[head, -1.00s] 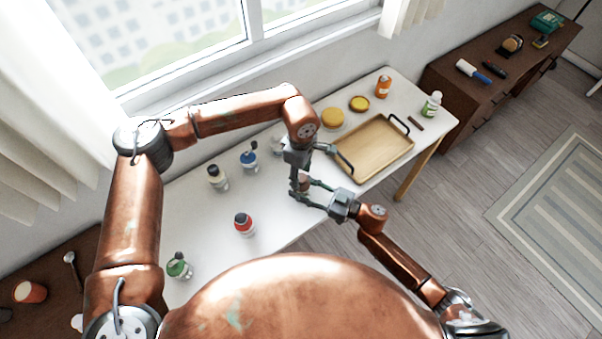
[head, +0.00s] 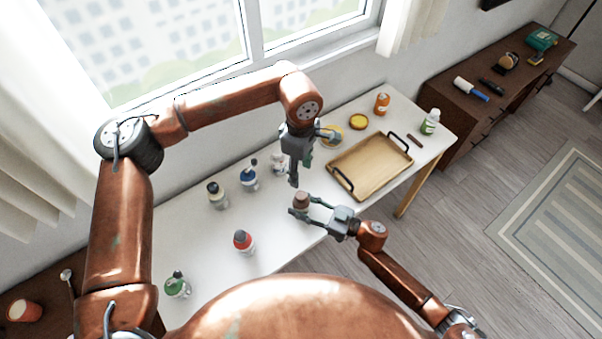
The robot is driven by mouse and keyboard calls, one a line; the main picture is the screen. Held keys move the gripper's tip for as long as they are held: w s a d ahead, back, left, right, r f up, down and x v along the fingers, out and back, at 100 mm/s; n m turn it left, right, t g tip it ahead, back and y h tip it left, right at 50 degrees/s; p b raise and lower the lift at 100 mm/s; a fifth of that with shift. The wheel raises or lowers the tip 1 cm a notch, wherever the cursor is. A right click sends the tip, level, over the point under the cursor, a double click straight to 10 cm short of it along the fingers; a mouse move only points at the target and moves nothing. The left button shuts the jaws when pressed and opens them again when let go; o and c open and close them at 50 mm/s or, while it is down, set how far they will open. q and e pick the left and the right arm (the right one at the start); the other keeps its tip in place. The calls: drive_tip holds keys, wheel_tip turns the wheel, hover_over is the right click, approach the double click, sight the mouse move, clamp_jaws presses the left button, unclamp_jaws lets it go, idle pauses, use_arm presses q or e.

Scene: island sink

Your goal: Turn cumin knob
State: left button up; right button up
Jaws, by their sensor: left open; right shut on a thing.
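A small jar with a brown top (head: 301,201) is near the front edge of the white table, at the middle of the head view. My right gripper (head: 299,206) is shut on it, with its fingers on either side of the jar. No label is readable, so I cannot tell whether it is the cumin. My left gripper (head: 308,166) is open and empty, above and behind the jar, with its fingers spread and apart from it. Part of the jar is hidden by my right fingers.
On the white table (head: 205,250) stand a red (head: 243,242), a green (head: 177,286), a blue (head: 248,177), a dark-capped (head: 217,195) and a white bottle (head: 279,163). A wooden tray (head: 370,168) with black handles lies at right.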

sight(302, 195)
idle(0.5)
use_arm(q)
drive_tip(key=f+n, duration=0.5)
drive_tip(key=f, duration=0.1)
drive_tip(key=f+n, duration=0.5)
drive_tip(key=f, duration=0.1)
drive_tip(key=shift+d+f, duration=0.1)
drive_tip(key=shift+d, duration=0.1)
idle(0.3)
drive_tip(key=shift+c, duration=0.4)
drive_tip(key=c, duration=1.1)
drive_tip(key=m, duration=0.5)
drive_tip(key=shift+s+m, duration=0.1)
drive_tip(key=shift+m, duration=0.2)
